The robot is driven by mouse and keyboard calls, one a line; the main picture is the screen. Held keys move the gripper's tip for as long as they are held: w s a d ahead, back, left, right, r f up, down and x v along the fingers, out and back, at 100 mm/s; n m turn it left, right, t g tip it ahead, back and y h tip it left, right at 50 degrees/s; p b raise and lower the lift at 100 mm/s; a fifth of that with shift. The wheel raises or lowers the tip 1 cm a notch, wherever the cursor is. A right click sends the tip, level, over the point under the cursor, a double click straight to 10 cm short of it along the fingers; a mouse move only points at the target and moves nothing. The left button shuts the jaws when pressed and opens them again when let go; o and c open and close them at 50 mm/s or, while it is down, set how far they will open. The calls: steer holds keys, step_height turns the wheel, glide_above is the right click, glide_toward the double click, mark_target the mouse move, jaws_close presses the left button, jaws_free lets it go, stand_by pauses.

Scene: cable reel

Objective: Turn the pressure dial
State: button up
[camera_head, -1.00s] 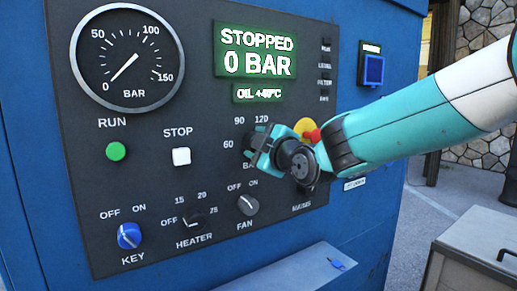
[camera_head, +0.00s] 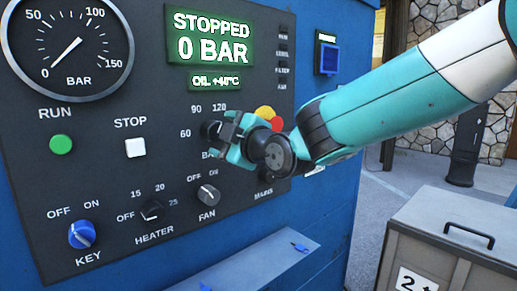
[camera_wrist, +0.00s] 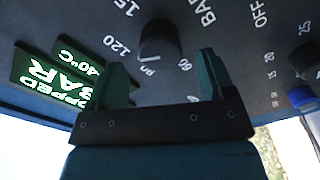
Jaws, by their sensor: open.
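The pressure dial is a black knob (camera_head: 211,131) on the dark panel, with 60, 90 and 120 printed around it and a BAR label partly hidden by my gripper. In the wrist view the same knob (camera_wrist: 160,42) sits ahead of and between my two fingers, its pale pointer line near the 90 mark. My gripper (camera_head: 229,137) is open in front of the knob. The wrist view shows both fingers apart with nothing between their tips (camera_wrist: 162,78). I cannot tell whether a finger touches the knob.
The display (camera_head: 212,38) reads STOPPED, 0 BAR; the gauge (camera_head: 70,45) points at 0. A red-and-yellow knob (camera_head: 272,120) is close behind my gripper. The fan knob (camera_head: 208,195), heater knob (camera_head: 151,210) and blue key switch (camera_head: 81,234) are below. A grey shelf (camera_head: 245,262) juts out underneath.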

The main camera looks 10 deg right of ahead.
steer(key=b+v, duration=0.2)
steer(key=v, duration=1.1)
steer(key=shift+s+d, duration=0.15)
steer(key=s+d+f+m+g+h+p, duration=0.2)
steer(key=s+m+g+p, duration=0.2)
steer(key=s, duration=0.3)
steer(key=s+d+f+m+g+h+p, duration=0.1)
steer(key=s+d+m+g+h+p, duration=0.1)
steer(key=s+g, duration=0.4)
steer(key=s+d+f+m+g+h+p, duration=0.1)
steer(key=s+d+f+m+g+p, duration=0.1)
steer(key=s+m+g+p, duration=0.3)
steer(key=s+d, duration=0.1)
steer(key=s, duration=0.3)
steer(key=shift+d+f+m+h+p, duration=0.25)
steer(key=shift+f+m+h+p, duration=0.1)
steer(key=shift+m+h+p, duration=0.05)
